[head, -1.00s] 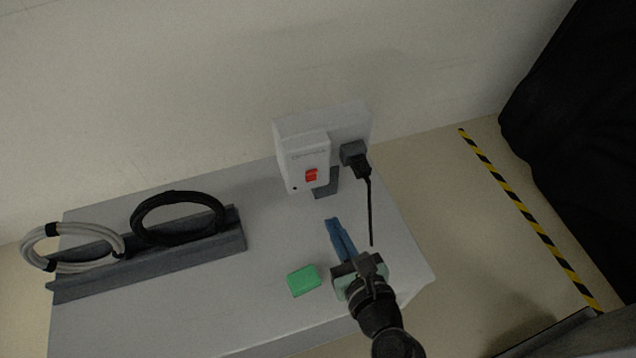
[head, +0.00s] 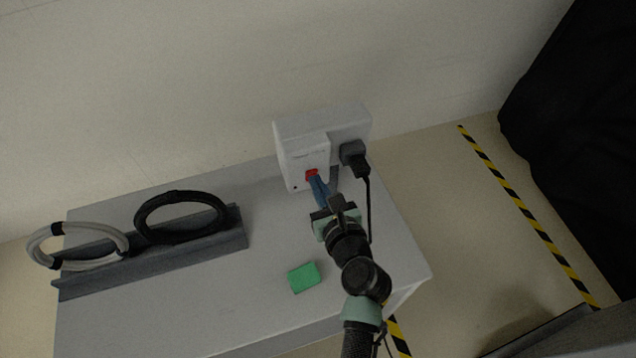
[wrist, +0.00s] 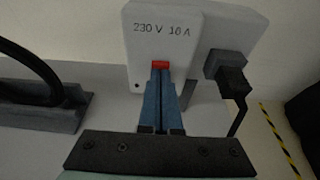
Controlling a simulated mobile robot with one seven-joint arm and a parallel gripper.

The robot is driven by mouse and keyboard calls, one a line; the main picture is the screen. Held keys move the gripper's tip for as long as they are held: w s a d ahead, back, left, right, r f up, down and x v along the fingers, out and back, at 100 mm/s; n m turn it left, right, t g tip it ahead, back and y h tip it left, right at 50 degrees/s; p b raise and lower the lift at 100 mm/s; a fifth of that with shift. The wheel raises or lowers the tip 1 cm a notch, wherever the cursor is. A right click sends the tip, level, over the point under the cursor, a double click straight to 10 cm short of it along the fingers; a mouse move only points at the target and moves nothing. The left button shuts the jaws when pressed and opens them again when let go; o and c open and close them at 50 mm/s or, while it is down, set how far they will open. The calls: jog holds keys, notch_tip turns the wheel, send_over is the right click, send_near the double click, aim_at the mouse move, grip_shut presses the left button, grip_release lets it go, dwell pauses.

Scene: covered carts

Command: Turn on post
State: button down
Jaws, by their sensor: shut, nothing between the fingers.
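A white power post (head: 302,150) with a box on its front stands at the back of the grey table. A red rocker switch (head: 311,173) sits on the front of the box. In the wrist view the post (wrist: 165,50) reads "230 V 10 A", and the top of the red switch (wrist: 160,65) shows above my fingertips. My gripper (head: 314,180) is shut and empty, its blue fingers at the lower part of the switch and hiding it. Whether they touch it, I cannot tell. The fingers also show in the wrist view (wrist: 161,74).
A black plug (head: 353,154) with a hanging cord is in the post's right side. A green block (head: 303,277) lies on the table (head: 200,310). A grey rack (head: 160,262) with a black cable coil (head: 180,195) and a grey coil (head: 40,245) stands left.

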jog(key=shift+r, duration=0.1)
jog(key=p, duration=0.2)
jog(key=r+p, duration=0.1)
jog(key=p, duration=0.2)
jog(key=shift+w+a+r+g, duration=0.1)
jog(key=shift+w+g, duration=0.25)
jog(key=shift+g, duration=0.05)
jog(key=shift+f+b, duration=0.3)
jog(key=shift+f, duration=0.15)
jog(key=shift+r, duration=0.15)
jog(key=shift+r+p, duration=0.7)
jog(key=shift+p, duration=0.3)
